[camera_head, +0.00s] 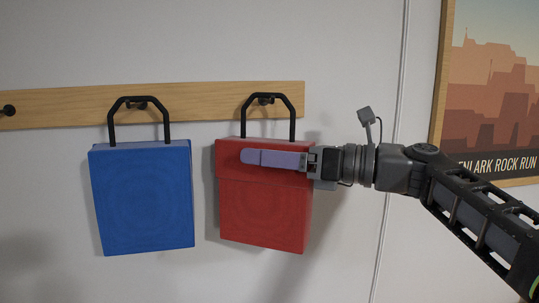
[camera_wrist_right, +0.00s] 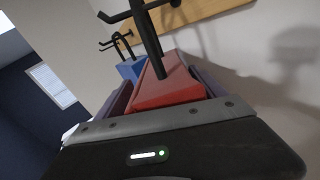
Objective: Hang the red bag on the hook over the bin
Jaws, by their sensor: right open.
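The red bag (camera_head: 265,210) with its black handle hangs by that handle on a dark hook (camera_head: 264,99) at the right end of a wooden rail. My right gripper (camera_head: 250,157) reaches in from the right, one purple finger lying across the front of the bag's upper part. In the right wrist view the red bag (camera_wrist_right: 168,90) lies between the two open fingers, its handle rising above. Whether either finger touches the bag cannot be told. My left gripper is out of view. No bin shows in these frames.
A blue bag (camera_head: 143,200) hangs left of the red one on the wooden rail (camera_head: 210,98). A bare hook (camera_head: 8,110) sits at the rail's far left. A framed poster (camera_head: 495,90) hangs on the right, beyond a thin vertical conduit (camera_head: 400,70).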

